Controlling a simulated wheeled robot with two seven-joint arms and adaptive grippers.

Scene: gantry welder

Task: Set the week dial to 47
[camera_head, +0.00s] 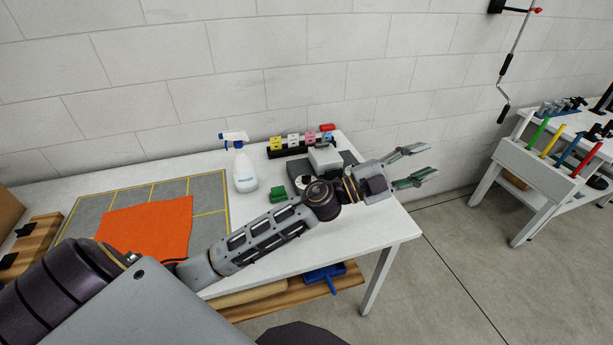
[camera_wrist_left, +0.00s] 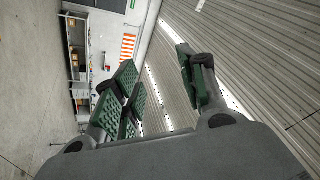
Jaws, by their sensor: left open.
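My left arm reaches in from the left across the white table (camera_head: 362,236). My left gripper (camera_head: 424,162) is open and empty, its two green-padded fingers spread apart past the table's right edge, pointing right. It also shows in the left wrist view (camera_wrist_left: 158,85), with nothing between the fingers.
An orange cloth (camera_head: 148,228) lies on a grey mat (camera_head: 92,208). A second bench (camera_head: 535,165) stands right, across clear floor.

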